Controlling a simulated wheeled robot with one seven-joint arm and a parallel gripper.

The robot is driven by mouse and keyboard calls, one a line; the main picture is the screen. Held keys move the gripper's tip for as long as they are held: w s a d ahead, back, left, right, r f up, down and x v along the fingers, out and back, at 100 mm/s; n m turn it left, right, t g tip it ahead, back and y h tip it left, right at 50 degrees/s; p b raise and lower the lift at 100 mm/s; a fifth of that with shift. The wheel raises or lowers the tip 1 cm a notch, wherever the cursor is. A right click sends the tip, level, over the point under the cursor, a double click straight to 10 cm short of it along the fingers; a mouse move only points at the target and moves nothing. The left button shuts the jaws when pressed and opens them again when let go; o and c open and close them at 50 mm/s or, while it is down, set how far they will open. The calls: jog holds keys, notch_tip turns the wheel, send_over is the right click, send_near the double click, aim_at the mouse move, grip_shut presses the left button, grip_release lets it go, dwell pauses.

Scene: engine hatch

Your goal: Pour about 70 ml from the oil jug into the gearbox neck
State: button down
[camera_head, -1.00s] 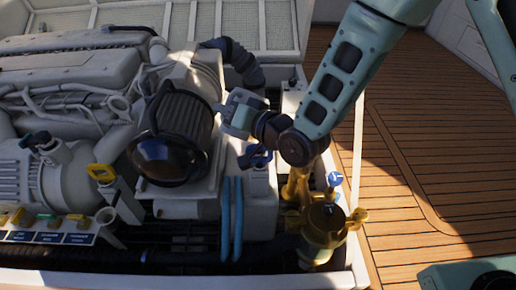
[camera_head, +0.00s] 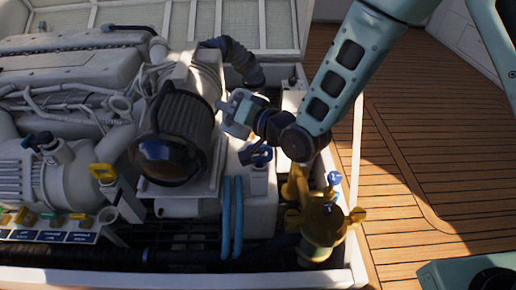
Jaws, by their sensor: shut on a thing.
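The oil jug (camera_head: 180,125) appears to be the dark ribbed vessel above the engine, with a glossy brown-black round face turned towards the camera. It looks tilted. My gripper (camera_head: 222,106) is at its upper right side and shut on it; the exact contact is hard to see. No stream of oil is visible.
A yellow handle (camera_head: 102,172) sits left of the jug. Blue hoses (camera_head: 231,215) run below it, and a brass fitting (camera_head: 323,225) stands at the front right. A corrugated black hose (camera_head: 240,63) is behind. Wooden deck (camera_head: 430,180) lies clear at right.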

jog(key=shift+w+d+m+p, duration=0.15)
jog(key=shift+w+m+p, duration=0.15)
jog(key=shift+m, duration=0.1)
dwell(0.3)
jog(key=shift+s+a, duration=0.25)
jog(key=shift+s, duration=0.05)
dwell(0.6)
jog(key=shift+w+d+f+m+g, duration=0.1)
jog(key=shift+w+f+m+g, duration=0.15)
jog(key=shift+m, duration=0.25)
dwell(2.7)
jog(key=shift+w, duration=0.1)
dwell(0.4)
jog(key=s+n+b, duration=0.1)
jog(key=a+n+t+b, duration=0.1)
jog(key=n, duration=0.1)
jog(key=s+n+b, duration=0.1)
jog(key=shift+s+a+f+b, duration=0.3)
jog(key=shift+s+b, duration=0.05)
jog(key=shift+b, duration=0.05)
dwell(0.5)
